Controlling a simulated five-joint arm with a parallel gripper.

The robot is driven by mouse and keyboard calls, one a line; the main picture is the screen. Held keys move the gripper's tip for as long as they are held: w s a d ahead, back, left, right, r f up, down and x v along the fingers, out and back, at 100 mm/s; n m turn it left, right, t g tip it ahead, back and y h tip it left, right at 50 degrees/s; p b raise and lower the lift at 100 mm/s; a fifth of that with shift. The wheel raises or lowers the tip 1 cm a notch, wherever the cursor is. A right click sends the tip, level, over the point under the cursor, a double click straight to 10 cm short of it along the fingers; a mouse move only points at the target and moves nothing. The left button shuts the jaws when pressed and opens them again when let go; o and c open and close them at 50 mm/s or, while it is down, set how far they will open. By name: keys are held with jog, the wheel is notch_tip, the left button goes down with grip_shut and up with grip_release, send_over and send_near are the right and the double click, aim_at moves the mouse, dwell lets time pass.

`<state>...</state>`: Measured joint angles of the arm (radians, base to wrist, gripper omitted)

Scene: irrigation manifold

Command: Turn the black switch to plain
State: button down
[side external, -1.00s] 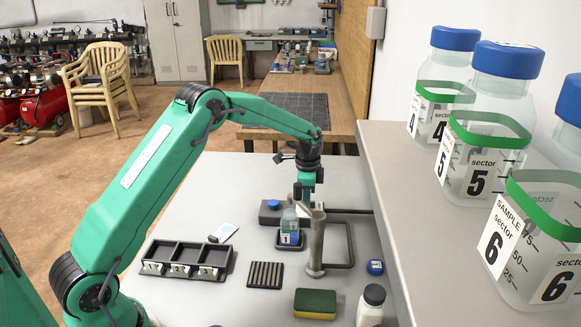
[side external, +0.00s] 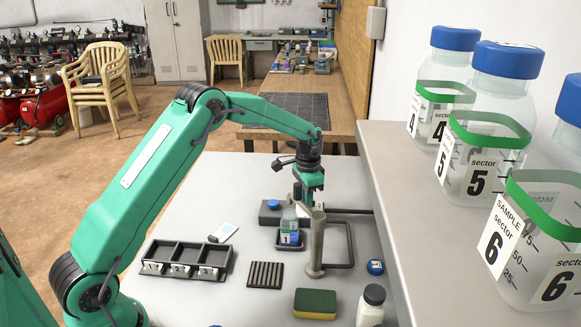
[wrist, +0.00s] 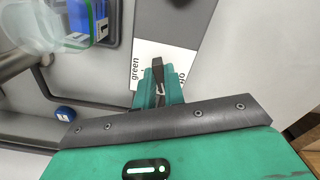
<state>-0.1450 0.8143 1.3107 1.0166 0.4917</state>
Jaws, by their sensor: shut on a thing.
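The black switch (wrist: 158,65) shows in the wrist view as a short dark lever over a white label plate. My gripper (wrist: 160,88) is shut on it, with the teal fingers on either side. The plate (wrist: 150,50) reads "green" along its left side. The lever points up in the picture. In the side view my gripper (side external: 307,200) is low over the back of the grey table, and it hides the switch.
A small bottle labelled 1 (side external: 289,224) stands close in front of my gripper, beside an upright grey post (side external: 316,243) and dark pipe loop (side external: 352,250). A blue cap (wrist: 65,113) lies nearby. A shelf with large sample bottles (side external: 485,130) rises at right.

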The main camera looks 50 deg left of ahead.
jog(key=c, duration=1.5)
grip_release()
jog(key=shift+r, duration=0.15)
jog(key=shift+r, duration=3.8)
